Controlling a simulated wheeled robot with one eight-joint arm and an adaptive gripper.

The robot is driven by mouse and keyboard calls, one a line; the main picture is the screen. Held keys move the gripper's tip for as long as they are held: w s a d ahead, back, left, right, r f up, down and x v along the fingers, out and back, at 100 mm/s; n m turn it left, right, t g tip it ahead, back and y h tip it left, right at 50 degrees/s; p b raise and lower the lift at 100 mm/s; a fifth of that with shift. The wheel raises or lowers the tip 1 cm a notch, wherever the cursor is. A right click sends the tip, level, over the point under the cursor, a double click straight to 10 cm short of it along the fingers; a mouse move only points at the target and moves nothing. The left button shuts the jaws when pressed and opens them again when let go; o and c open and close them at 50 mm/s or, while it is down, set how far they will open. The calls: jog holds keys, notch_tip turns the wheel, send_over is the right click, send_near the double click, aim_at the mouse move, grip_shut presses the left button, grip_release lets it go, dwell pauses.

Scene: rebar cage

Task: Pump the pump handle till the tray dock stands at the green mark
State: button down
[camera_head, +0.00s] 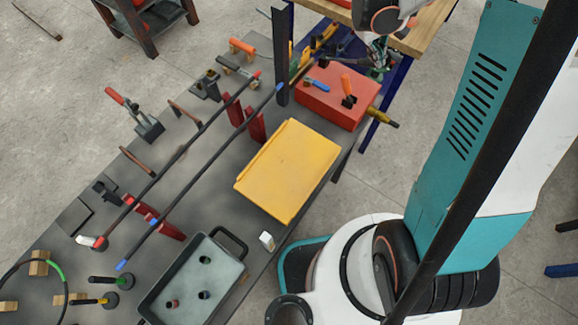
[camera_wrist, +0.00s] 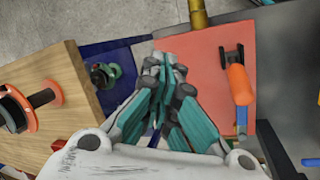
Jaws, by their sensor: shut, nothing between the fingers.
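My gripper (camera_head: 378,58) is at the top of the head view, above the gap between the red box (camera_head: 332,108) and the wooden bench. In the wrist view my gripper (camera_wrist: 162,68) has its fingers together with nothing between them. An orange grip on a black bracket (camera_head: 348,90) stands on the red box; it also shows right of the fingers in the wrist view (camera_wrist: 237,84), apart from them. I cannot tell which is the pump handle. Neither tray dock nor its green mark is clearly identifiable.
The wooden bench (camera_head: 427,28) is close beside my gripper. A dark upright post (camera_head: 282,55) stands left of the red box. The grey table holds a yellow panel (camera_head: 288,168), a grey tray (camera_head: 195,280), long bars (camera_head: 185,150) and clamps. A brass cylinder (camera_head: 383,117) sticks out from the box.

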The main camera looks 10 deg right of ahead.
jog(key=shift+f, duration=0.1)
jog(key=shift+s+d+f+b, duration=0.2)
jog(key=shift+f+b, duration=0.3)
jog(key=shift+b, duration=0.05)
jog(key=shift+s+d+f+b, duration=0.2)
jog(key=shift+f+b, duration=0.45)
jog(key=shift+f, duration=0.05)
jog(key=shift+s+d+f+b, duration=0.1)
jog(key=shift+f+b, duration=0.5)
jog(key=shift+f, duration=0.05)
